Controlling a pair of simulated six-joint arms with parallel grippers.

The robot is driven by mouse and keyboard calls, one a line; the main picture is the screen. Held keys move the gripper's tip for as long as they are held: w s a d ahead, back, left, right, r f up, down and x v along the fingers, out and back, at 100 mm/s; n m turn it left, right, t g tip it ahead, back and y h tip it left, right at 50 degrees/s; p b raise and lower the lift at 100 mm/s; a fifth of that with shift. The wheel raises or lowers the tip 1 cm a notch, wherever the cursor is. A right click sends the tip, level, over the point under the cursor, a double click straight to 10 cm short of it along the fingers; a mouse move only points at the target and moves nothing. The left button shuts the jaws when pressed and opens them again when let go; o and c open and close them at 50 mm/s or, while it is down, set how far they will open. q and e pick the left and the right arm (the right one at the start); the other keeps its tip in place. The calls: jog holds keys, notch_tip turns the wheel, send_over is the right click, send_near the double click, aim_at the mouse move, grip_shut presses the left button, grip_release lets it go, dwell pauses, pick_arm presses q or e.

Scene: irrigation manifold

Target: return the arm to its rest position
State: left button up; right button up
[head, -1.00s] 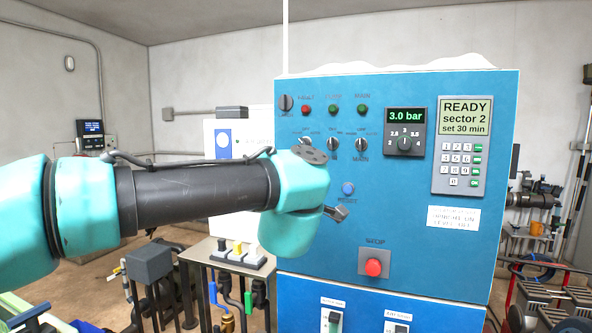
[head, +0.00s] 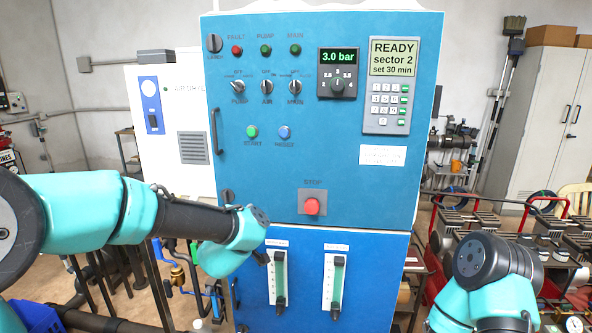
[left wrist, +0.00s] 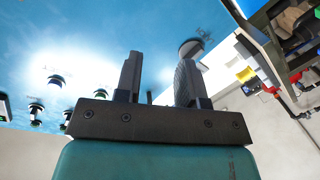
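My left arm comes in from the left in the head view. Its gripper (head: 261,257) hangs low in front of the blue control cabinet (head: 290,160), near the seam above the lower doors, and is small there. In the left wrist view the two fingers of the left gripper (left wrist: 159,65) stand apart with nothing between them, so it is open. The cabinet's blue face (left wrist: 60,45) and several knobs show beyond them. My right arm shows at the lower right of the head view; its gripper is out of the picture.
The red stop button (head: 312,207) and two flow gauges (head: 335,284) are on the cabinet near the left gripper. A white cabinet (head: 165,110) stands behind to the left. Red-framed equipment (head: 440,235) stands on the right. The display reads READY, sector 2.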

pick_arm(q)
jog(key=s+a+f+m+g+h, duration=0.1)
jog(key=s+a+f+g, duration=0.25)
jog(key=f, duration=1.15)
jog(key=s+a+f+m+g, duration=0.2)
jog(key=s+f+g, duration=0.15)
jog(key=f, duration=1.15)
jog(key=s+a+f+g+h, duration=0.2)
jog(key=s+f+g, duration=0.6)
jog(key=s+f, duration=1.2)
jog(key=s+a, duration=0.1)
jog(key=s, duration=0.2)
jog(key=shift+s+g, duration=0.2)
jog(key=shift+g, duration=0.2)
